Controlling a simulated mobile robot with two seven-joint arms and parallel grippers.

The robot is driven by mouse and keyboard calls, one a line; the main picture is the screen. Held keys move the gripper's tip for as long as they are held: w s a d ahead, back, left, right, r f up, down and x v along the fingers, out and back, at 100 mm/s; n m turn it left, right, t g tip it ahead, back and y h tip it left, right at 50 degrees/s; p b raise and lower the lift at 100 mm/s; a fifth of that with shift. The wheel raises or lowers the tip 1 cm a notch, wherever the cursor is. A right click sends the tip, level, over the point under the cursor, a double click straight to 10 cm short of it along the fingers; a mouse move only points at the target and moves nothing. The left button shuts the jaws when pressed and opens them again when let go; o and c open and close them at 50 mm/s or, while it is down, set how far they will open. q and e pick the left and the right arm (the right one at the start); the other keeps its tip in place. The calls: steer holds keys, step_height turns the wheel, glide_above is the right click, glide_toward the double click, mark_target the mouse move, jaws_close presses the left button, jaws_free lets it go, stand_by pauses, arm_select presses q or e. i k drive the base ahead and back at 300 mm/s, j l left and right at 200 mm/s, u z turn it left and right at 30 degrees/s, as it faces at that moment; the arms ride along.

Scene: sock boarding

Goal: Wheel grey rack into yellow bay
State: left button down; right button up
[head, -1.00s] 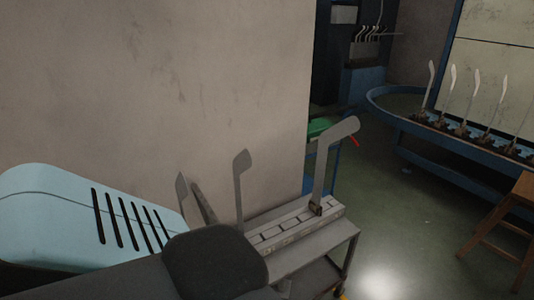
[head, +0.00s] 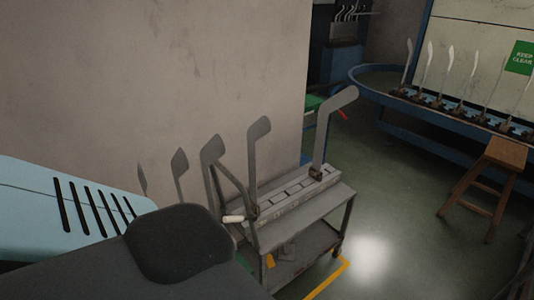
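The grey rack (head: 335,201) is a wheeled cart with a top shelf and a lower shelf, beside the wall. Several flat grey sock boards stand upright on it, one of them (head: 336,117) at its right end. A pale handle (head: 233,219) shows at its near left side. A yellow floor line (head: 328,280), a corner of a marked area, shows at the cart's right foot. The cart's left part is hidden behind my light blue and dark arm parts. Neither of my grippers shows.
A plain wall (head: 170,70) stands behind the rack. A wooden stool (head: 504,155) stands at right, before a blue curved conveyor (head: 398,95) carrying several upright boards. A green "keep clear" sign (head: 519,57) hangs behind. The floor (head: 400,210) between rack and stool is clear.

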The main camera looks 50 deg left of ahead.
mark_target(295, 206)
steer(key=k+u, duration=0.15)
steer(key=u, duration=2.7)
steer(key=i+l, duration=0.1)
steer(key=l, duration=0.65)
steer(key=i+l, duration=0.1)
steer(key=l, duration=0.7)
steer(key=i+l, duration=0.1)
steer(key=l, duration=0.65)
steer(key=i+l, duration=0.1)
steer(key=l, duration=0.7)
steer(key=i+l, duration=0.1)
steer(key=l, duration=0.65)
